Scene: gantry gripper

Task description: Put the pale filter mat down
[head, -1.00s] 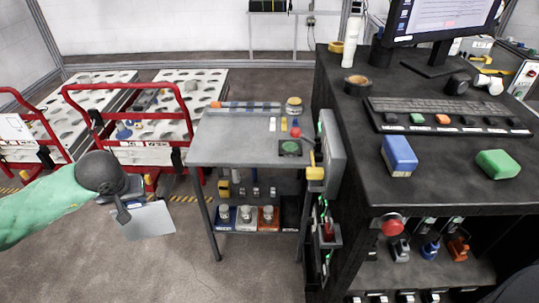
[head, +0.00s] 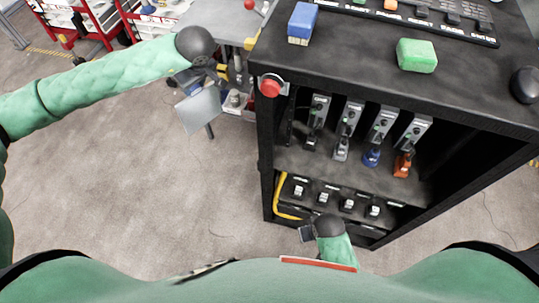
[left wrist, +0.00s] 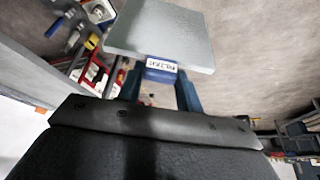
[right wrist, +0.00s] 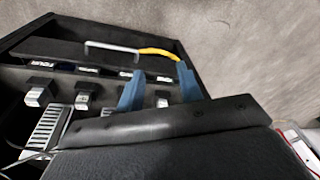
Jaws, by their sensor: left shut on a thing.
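The pale filter mat (head: 200,110) is a thin grey-white square plate, held tilted in the air left of the black workbench, above the floor. My left gripper (head: 201,84) is shut on it. In the left wrist view the mat (left wrist: 160,30) extends beyond the fingers, and its blue labelled tab (left wrist: 160,70) sits between the two blue fingers. My right gripper (head: 306,233) is low, in front of the bench's lower shelf. In the right wrist view its fingers (right wrist: 160,70) are apart with nothing held between them.
The black workbench (head: 464,102) carries a blue block (head: 302,22) and a green block (head: 417,56). A red button (head: 270,87) is on its corner. The grey side table (head: 226,42) stands behind my left gripper. Red-handled carts (head: 92,22) are at upper left. The floor at left is clear.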

